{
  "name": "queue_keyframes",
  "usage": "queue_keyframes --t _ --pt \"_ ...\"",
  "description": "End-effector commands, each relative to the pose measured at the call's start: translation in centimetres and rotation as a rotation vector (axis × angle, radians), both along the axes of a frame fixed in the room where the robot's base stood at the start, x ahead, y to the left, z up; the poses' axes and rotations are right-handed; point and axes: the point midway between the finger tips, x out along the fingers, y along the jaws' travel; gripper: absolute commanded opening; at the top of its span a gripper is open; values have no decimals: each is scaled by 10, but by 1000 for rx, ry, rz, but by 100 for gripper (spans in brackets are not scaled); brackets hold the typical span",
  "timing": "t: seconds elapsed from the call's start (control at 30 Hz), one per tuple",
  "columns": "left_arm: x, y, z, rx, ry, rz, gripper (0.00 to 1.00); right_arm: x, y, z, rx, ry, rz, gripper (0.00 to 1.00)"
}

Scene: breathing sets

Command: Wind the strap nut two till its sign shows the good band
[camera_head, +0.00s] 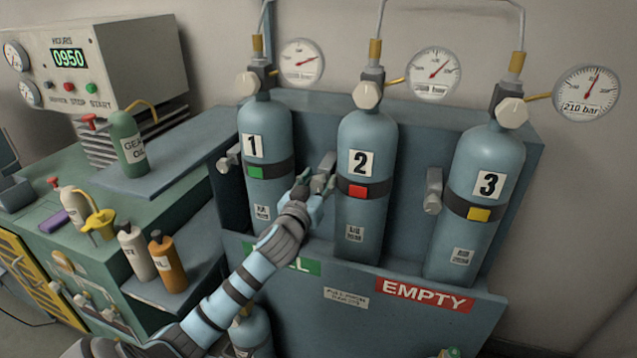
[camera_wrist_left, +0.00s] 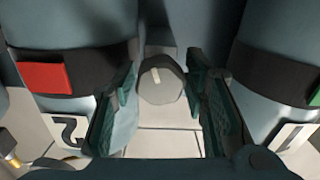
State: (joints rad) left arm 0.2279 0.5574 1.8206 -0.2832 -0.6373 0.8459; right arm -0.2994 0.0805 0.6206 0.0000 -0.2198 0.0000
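Cylinder two (camera_head: 366,230) stands upright between cylinders 1 and 3, with a black strap around it. Its sign (camera_head: 358,191) on the strap is red; it also shows red in the left wrist view (camera_wrist_left: 45,74). Strap nut two (camera_wrist_left: 161,80) is a grey round knob with a pale mark, left of the cylinder in the head view and partly hidden by my gripper there. My left gripper (camera_head: 318,181) is at the nut. In the left wrist view its green-padded fingers (camera_wrist_left: 162,98) stand apart on either side of the nut, with narrow gaps visible. My right gripper is out of view.
Cylinder 1 (camera_head: 266,215) with a green sign is close left of my gripper. Cylinder 3 (camera_head: 487,235) has a yellow sign. Gauges and pipes are above. A bench with bottles, including the green oil bottle (camera_head: 127,140), is at left.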

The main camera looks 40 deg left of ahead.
Motion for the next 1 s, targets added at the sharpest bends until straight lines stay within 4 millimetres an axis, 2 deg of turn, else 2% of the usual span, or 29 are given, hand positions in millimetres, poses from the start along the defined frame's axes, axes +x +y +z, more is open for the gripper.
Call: queue_keyframes --t 0.03,0.23,0.37,0.5,0.6,0.8,0.83,0.9,1.0 --pt "0 0 0 0 0 0 34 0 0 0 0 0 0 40" --pt "0 0 0 0 0 0 3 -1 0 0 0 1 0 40" --pt "0 0 3 69 27 1 3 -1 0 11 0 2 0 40" --pt "0 -1 4 284 104 1 3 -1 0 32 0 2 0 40" --pt "0 -1 1 348 122 0 3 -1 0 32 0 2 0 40" --pt "0 -1 0 349 120 0 3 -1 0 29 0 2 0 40" --pt "0 -1 0 349 120 0 34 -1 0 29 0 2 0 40" --pt "0 -1 0 348 120 0 40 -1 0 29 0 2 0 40" --pt "0 -1 0 348 120 0 40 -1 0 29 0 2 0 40"
